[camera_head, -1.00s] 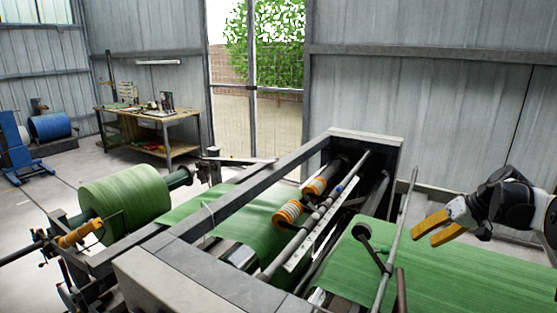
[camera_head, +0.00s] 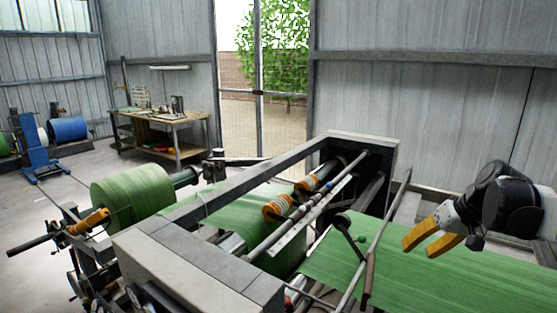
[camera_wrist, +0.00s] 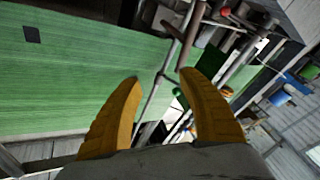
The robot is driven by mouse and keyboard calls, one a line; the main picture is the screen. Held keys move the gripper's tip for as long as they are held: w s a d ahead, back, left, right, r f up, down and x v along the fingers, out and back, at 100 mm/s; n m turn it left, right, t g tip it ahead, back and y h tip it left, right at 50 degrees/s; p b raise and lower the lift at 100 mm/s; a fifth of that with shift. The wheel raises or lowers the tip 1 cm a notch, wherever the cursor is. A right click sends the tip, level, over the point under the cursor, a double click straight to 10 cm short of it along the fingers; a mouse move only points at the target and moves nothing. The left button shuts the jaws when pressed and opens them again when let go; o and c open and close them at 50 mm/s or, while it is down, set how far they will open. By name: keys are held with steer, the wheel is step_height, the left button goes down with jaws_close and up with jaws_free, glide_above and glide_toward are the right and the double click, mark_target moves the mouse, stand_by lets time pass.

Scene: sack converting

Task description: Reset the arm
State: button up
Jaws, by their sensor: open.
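My gripper (camera_head: 432,240) is at the right of the head view, above the flat green sheet (camera_head: 440,275) of the machine. Its two yellow fingers are apart with nothing between them. In the wrist view the fingers (camera_wrist: 158,85) stand open, with the green sheet (camera_wrist: 70,70) to the left and the machine's metal rods behind. My arm comes in from the right edge of the head view.
The sack machine's grey frame (camera_head: 190,265) fills the lower middle. A green roll (camera_head: 132,198) is mounted at its left. A thin upright rod (camera_head: 385,235) stands left of my gripper. A workbench (camera_head: 160,125) and a blue roll (camera_head: 67,129) are at the back left. The wall is behind my gripper.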

steer(key=s+a+f+t+h+b, duration=0.1)
steer(key=s+a+f, duration=0.3)
steer(key=s+a, duration=0.4)
steer(key=s+a+f+t+h+b, duration=0.1)
steer(key=s+a+f+h+b, duration=0.1)
steer(key=s+a, duration=0.6)
steer(key=s+f+b, duration=0.1)
steer(key=s+f, duration=0.1)
steer(key=s, duration=0.4)
steer(key=shift+a+f+n+t, duration=0.15)
steer(key=shift+n+t, duration=0.15)
steer(key=shift+n, duration=0.1)
stand_by(1.4)
